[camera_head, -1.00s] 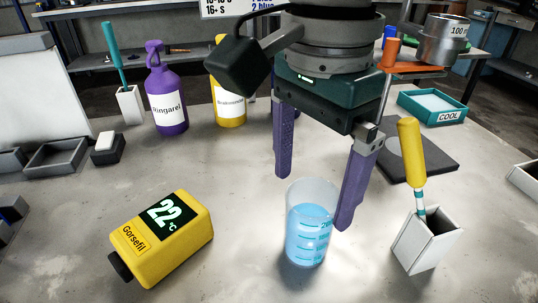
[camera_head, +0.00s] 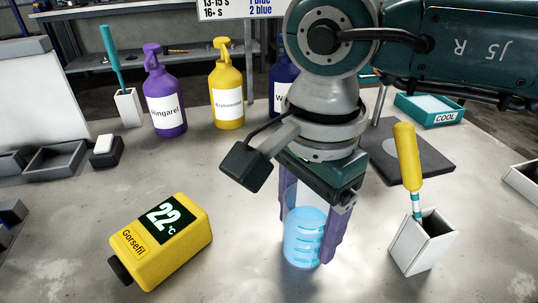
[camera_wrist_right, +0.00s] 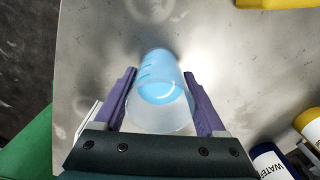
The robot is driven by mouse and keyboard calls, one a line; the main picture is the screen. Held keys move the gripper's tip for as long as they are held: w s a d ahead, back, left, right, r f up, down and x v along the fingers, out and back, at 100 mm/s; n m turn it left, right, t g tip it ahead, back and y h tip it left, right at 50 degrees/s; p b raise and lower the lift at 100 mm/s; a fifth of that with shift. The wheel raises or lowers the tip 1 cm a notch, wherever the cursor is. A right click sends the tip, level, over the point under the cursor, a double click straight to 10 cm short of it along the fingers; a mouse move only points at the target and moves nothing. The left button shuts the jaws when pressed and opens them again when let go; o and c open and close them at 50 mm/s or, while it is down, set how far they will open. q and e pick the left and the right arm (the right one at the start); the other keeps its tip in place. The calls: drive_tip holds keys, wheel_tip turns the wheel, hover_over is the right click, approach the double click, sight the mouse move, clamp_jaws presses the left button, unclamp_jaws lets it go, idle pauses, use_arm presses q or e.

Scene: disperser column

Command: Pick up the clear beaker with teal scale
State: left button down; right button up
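The clear beaker (camera_head: 303,238) with teal scale marks holds blue liquid and stands upright on the grey table. My right gripper (camera_head: 308,250) is lowered over it, with its purple fingers on either side of the beaker. In the right wrist view the beaker (camera_wrist_right: 160,92) lies between the two spread fingers of the right gripper (camera_wrist_right: 162,90), with the wall close to the fingers; a small gap seems to show on the left side. The upper part of the beaker is partly hidden by the gripper in the head view. My left gripper is not in view.
A white holder (camera_head: 423,243) with a yellow-handled tool (camera_head: 408,158) stands close on the right. Purple (camera_head: 165,105) and yellow (camera_head: 227,95) bottles stand behind. Table between is clear.

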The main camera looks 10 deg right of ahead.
drive_tip(key=c, duration=1)
drive_tip(key=shift+r, duration=0.1)
drive_tip(key=shift+r, duration=0.2)
drive_tip(key=s+d+r+n+p, duration=0.2)
drive_tip(key=r+n+p, duration=0.2)
drive_tip(key=r+p, duration=1.3)
drive_tip(key=s+d+r+n+p, duration=0.2)
drive_tip(key=r+p, duration=1.5)
drive_tip(key=r, duration=1.2)
drive_tip(key=s+d+r+n+p, duration=0.2)
drive_tip(key=s+r+n+p, duration=0.2)
drive_tip(key=r+p, duration=1.3)
drive_tip(key=shift+d+r+n+p, duration=0.2)
drive_tip(key=shift+r+n, duration=0.6)
drive_tip(key=shift+r, duration=0.9)
drive_tip(key=shift+d+r+n+p, duration=0.2)
drive_tip(key=shift+r+n, duration=0.6)
drive_tip(key=shift+r, duration=0.9)
